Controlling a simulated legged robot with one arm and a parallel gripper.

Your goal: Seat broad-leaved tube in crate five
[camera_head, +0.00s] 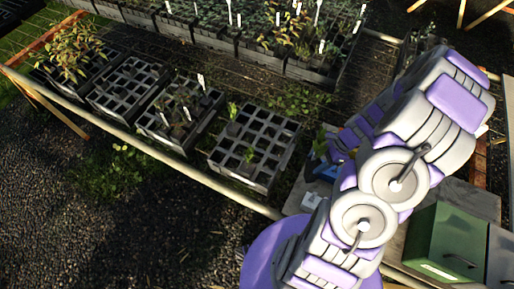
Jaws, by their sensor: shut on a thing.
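My gripper (338,148) is at the right end of the row of crates, partly hidden by my purple and white arm. It is shut on a tube that is mostly hidden; green leaves (319,141) show just left of it. Whether these leaves are broad is too small to tell. The rightmost front crate (236,176) is a grey grid with mostly empty cells. Small green plants stand in a few of its cells. My gripper is to the right of this crate, apart from it. No crate numbers are readable.
Other front crates stand to the left: a sparsely planted one with white labels (201,80), an empty-looking one (125,82), and one with leafy plants (75,48). Densely filled crates line the back. A green box (443,243) stands at lower right. A wooden rail (130,138) edges the bench.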

